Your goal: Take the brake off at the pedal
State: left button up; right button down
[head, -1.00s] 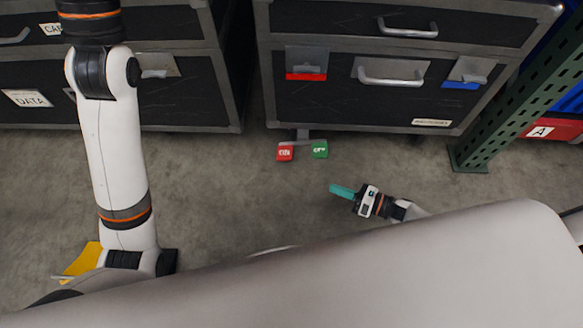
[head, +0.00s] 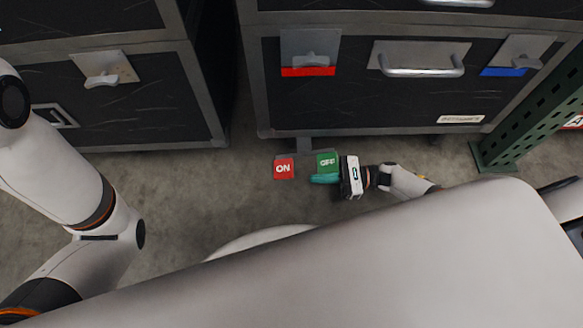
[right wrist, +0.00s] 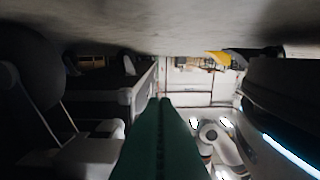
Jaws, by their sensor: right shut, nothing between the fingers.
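The brake pedal sits low at the front of the black case (head: 380,105), near the floor. It has a red ON pad (head: 284,168) on the left and a green OFF pad (head: 327,161) on the right. My right gripper (head: 325,179), with teal fingers, is shut and empty. Its fingertips are at the lower edge of the OFF pad in the head view; I cannot tell whether they touch it. In the right wrist view the shut fingers (right wrist: 160,140) fill the lower middle, and no pedal shows there. My left gripper is not in view.
The case bears a latch with a red strip (head: 308,71), a latch with a blue strip (head: 503,71) and a metal handle (head: 421,66). A green perforated post (head: 530,115) stands at the right. Another dark case (head: 120,100) stands at the left. Bare floor lies before the pedal.

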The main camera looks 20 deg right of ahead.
jog(key=b+x, duration=0.1)
jog(key=x, duration=0.5)
jog(key=shift+f, duration=0.1)
jog(key=r, duration=0.1)
jog(key=a+r, duration=0.1)
jog(key=r, duration=0.2)
jog(key=shift+w+a+p, duration=0.2)
jog(key=shift+a+p, duration=0.05)
jog(key=shift+p, duration=0.05)
jog(key=shift+s, duration=0.1)
